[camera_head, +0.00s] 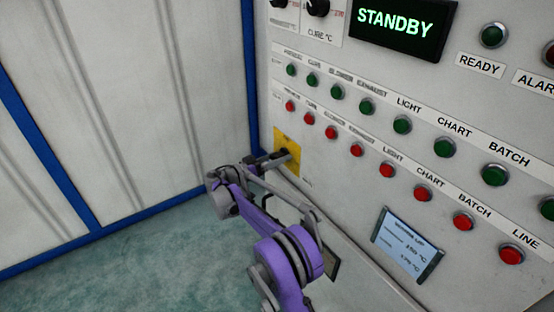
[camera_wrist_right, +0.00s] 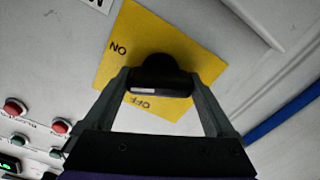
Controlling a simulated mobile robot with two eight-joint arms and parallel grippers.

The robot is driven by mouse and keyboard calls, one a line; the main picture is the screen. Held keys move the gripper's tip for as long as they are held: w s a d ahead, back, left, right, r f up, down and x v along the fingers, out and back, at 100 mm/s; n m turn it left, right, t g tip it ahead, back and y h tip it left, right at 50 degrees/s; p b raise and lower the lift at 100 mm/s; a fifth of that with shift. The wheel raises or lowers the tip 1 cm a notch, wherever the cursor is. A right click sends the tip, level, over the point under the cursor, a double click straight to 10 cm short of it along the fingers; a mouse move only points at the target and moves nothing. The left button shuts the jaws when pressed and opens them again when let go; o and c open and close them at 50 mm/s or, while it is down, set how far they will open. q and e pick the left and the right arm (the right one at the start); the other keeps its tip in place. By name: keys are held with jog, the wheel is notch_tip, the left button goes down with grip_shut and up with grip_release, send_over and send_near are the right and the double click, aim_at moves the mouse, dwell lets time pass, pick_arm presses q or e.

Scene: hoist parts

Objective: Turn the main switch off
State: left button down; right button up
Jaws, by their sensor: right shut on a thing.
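The main switch is a black rotary handle (camera_wrist_right: 160,82) on a yellow plate (camera_wrist_right: 118,35) marked ON and OFF in the right wrist view. In the head view the yellow plate (camera_head: 291,143) is at the lower left of the control panel, with the switch partly hidden by my gripper. My right gripper (camera_wrist_right: 160,88) is shut on the handle, one finger at each end of it. In the head view the right gripper (camera_head: 284,157) reaches the plate from below. The handle lies roughly crosswise in the wrist view, between the ON and OFF marks. My left gripper is not in view.
The control panel (camera_head: 345,185) carries rows of green buttons (camera_head: 402,125) and red buttons (camera_head: 387,170) to the right of the switch. A display (camera_head: 404,28) reads STANDBY. A small screen (camera_head: 408,243) sits lower down. A pale wall with blue posts (camera_head: 45,150) stands at the left.

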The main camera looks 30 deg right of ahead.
jog(key=n+b, duration=0.1)
jog(key=n, duration=0.5)
jog(key=n+b, duration=0.1)
jog(key=n, duration=0.5)
jog(key=shift+n, duration=0.4)
dwell(0.3)
jog(key=o, duration=1.1)
jog(key=shift+c, duration=0.2)
jog(key=shift+a, duration=0.15)
jog(key=a, duration=1)
jog(key=shift+s+a+b, duration=0.3)
jog(key=shift+s, duration=0.1)
